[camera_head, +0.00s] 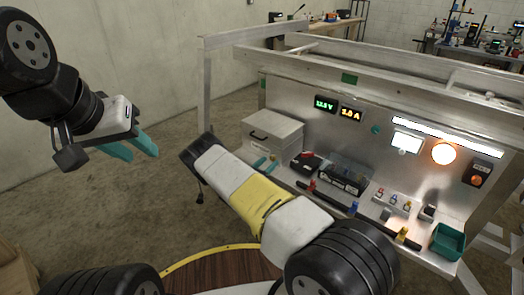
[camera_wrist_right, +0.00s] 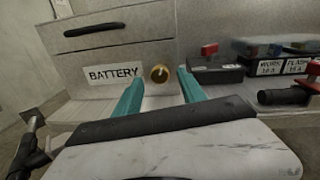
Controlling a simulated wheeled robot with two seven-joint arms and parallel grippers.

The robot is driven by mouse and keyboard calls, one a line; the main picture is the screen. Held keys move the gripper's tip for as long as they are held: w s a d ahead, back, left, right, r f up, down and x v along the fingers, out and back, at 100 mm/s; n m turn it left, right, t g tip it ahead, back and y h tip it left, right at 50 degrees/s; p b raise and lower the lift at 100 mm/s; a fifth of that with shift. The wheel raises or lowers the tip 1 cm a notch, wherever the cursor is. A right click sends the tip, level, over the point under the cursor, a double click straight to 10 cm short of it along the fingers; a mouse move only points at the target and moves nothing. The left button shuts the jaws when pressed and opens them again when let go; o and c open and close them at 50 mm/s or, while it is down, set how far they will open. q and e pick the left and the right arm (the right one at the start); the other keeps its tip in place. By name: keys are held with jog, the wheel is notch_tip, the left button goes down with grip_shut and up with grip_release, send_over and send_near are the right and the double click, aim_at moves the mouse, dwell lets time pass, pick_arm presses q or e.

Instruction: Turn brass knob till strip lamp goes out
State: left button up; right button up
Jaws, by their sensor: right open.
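The brass knob (camera_wrist_right: 159,73) is on the grey front face right of the BATTERY label, in the right wrist view. I cannot make it out in the head view. The strip lamp (camera_head: 445,137) glows white along the upper panel. My right gripper (camera_head: 265,165) is open in front of the battery box (camera_head: 271,131). In the right wrist view, its teal fingers (camera_wrist_right: 160,86) stand either side of the knob's line, the knob showing between their tips; contact cannot be told. My left gripper (camera_head: 137,152) hangs empty at the left, its teal fingers apart.
A round orange lamp (camera_head: 443,152) glows below the strip lamp, near a lit white screen (camera_head: 407,142). Green and amber readouts (camera_head: 325,104) are on the panel. Fuse boxes (camera_head: 345,173), small coloured switches (camera_head: 393,200) and a teal bin (camera_head: 449,240) crowd the shelf. Open floor lies left.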

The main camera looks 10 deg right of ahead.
jog(key=shift+x, duration=1.25)
grip_shut()
jog(key=shift+a+m, duration=0.1)
jog(key=shift+m, duration=2.4)
grip_release()
